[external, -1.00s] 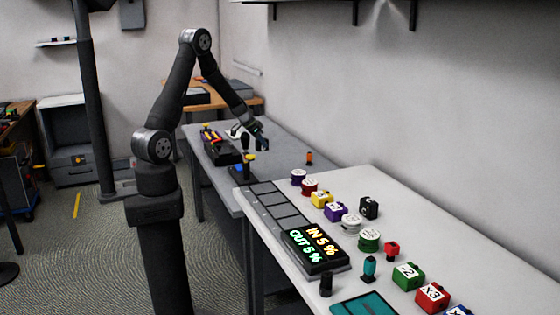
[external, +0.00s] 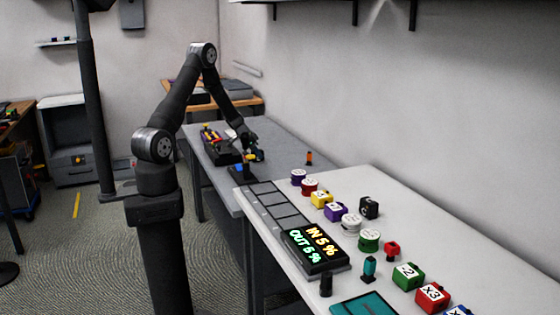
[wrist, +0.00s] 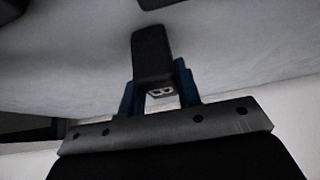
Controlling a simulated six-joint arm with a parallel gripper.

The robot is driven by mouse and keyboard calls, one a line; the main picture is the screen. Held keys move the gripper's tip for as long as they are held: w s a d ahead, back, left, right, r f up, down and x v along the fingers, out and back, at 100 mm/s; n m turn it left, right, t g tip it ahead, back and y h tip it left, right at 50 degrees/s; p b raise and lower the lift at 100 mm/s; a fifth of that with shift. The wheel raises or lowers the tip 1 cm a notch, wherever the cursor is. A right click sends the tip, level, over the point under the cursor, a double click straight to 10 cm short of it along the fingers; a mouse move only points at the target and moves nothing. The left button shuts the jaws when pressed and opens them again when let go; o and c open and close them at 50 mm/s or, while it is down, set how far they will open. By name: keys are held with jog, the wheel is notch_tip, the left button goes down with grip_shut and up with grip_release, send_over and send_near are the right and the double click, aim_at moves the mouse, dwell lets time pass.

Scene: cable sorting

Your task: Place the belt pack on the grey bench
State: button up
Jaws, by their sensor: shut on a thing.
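My gripper (wrist: 158,92) is shut on the belt pack (wrist: 151,52), a dark upright block between its blue fingers in the wrist view. In the external view my gripper (external: 255,154) is low over the grey bench (external: 285,152), near a dark stand with a blue and yellow part (external: 243,171). The belt pack is too small and dark to pick out clearly there. I cannot tell whether it touches the bench top.
A dark tray with coloured items (external: 215,143) lies on the grey bench to the left. An orange and black piece (external: 309,158) stands near the wall. The white bench (external: 395,207) in front carries spools, labelled blocks and a lit display (external: 314,248).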

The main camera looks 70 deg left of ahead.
jog(key=shift+f, duration=0.1)
jog(key=o, duration=1.1)
jog(key=shift+c, duration=0.2)
jog(key=v, duration=1.2)
jog(key=x, duration=1.2)
jog(key=shift+s, duration=0.1)
